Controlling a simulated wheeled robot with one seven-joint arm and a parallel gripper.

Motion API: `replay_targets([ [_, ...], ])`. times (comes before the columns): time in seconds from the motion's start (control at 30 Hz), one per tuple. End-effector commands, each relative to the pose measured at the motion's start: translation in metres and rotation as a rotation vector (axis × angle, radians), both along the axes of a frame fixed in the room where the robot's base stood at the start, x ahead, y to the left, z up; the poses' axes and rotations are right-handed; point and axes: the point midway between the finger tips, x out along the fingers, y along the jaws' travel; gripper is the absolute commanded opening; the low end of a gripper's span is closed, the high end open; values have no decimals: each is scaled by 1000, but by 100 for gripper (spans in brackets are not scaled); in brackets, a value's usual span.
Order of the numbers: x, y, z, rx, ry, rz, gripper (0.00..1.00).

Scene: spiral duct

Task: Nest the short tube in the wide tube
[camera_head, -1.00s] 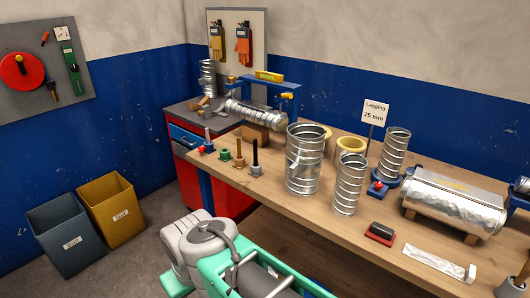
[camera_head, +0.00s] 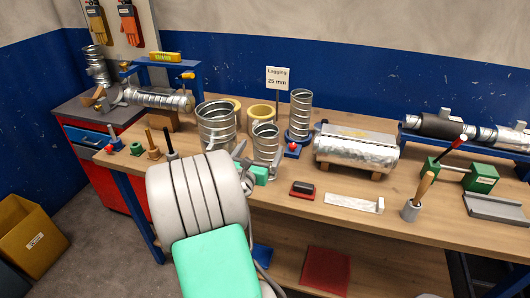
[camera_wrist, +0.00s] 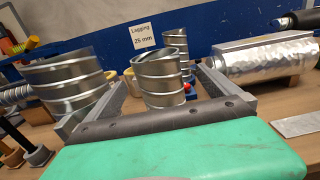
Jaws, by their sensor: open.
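The short tube (camera_head: 265,140) is ribbed silver metal and stands upright on the bench. In the wrist view the short tube (camera_wrist: 162,82) is in the middle, between the two fingers. My gripper (camera_head: 259,160) is open and close in front of it; the wrist view shows my gripper's (camera_wrist: 163,78) fingers spread on both sides, with no clear contact. The wide tube (camera_head: 214,126) stands upright just left of the short tube. In the wrist view the wide tube (camera_wrist: 66,84) is left, partly behind the left finger. My arm hides its lower part in the head view.
A narrow tube (camera_head: 300,112) stands on a blue base behind the short tube. A foil-wrapped cylinder (camera_head: 355,148) lies to the right. Yellow rings (camera_head: 261,112) and a sign (camera_head: 278,78) are behind. A black-and-red block (camera_head: 303,190) sits in front.

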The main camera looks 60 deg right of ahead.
Motion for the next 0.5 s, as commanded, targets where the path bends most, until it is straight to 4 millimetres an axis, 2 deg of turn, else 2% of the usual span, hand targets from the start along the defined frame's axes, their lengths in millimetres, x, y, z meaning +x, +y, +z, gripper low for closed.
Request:
replay_targets([
  [0.33,10,-55,8,3,-6,-3,100],
  [0.5,14,-68,7,1,-8,1,100],
])
